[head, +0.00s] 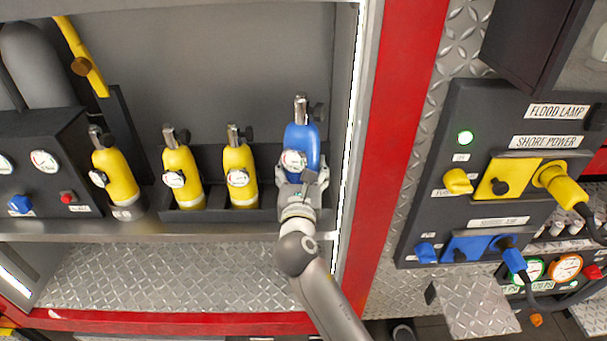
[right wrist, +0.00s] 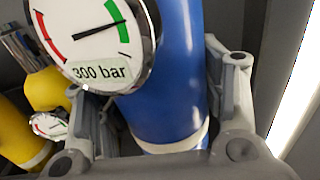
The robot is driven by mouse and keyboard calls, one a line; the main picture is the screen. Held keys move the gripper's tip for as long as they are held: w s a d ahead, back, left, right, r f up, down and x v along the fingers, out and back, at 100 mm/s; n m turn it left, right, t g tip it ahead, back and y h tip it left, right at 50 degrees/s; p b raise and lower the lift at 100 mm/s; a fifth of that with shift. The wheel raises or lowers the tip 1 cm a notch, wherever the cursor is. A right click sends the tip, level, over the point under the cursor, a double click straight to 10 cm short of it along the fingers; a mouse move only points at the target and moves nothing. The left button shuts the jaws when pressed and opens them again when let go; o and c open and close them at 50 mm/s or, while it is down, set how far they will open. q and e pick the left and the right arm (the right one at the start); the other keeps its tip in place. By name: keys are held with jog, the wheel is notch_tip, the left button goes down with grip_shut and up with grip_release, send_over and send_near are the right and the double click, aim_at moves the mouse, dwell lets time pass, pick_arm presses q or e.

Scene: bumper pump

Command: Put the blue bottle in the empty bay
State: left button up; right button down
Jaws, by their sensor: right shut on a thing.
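The blue bottle (head: 301,143) stands roughly upright at the right end of the dark rack (head: 219,214), beside the compartment's right wall. Its round gauge faces me. My right gripper (head: 301,180) is shut on the bottle's lower body, a finger on each side. In the right wrist view the blue bottle (right wrist: 165,80) is between the fingers, with its gauge reading "300 bar" label in front. The bottle's base and the bay floor under it are hidden by my gripper, so I cannot tell whether it rests there. My left gripper is not in view.
Yellow bottles (head: 239,172) stand in a row to the left, the nearest with a gap beside the blue one. The compartment's bright right edge (head: 350,130) is close on the right. A control panel (head: 480,180) is further right. The lower shelf (head: 180,275) is clear.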

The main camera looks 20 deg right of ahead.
jog(key=shift+w+d+f+b, duration=0.2)
jog(key=shift+w+d+f, duration=0.1)
jog(key=shift+w+f, duration=1.15)
jog(key=shift+w+d+f+b, duration=0.15)
jog(key=shift+w+d+f, duration=0.1)
jog(key=shift+w+f, duration=1.2)
jog(key=shift+w+d+f+b, duration=0.25)
jog(key=shift+w+f, duration=0.7)
jog(key=shift+f, duration=0.95)
jog(key=c, duration=0.8)
grip_release()
jog(key=shift+s+f, duration=0.15)
jog(key=shift+f, duration=0.25)
jog(key=o, duration=0.5)
jog(key=shift+r, duration=0.1)
jog(key=shift+c, duration=0.2)
jog(key=shift+s+r, duration=0.1)
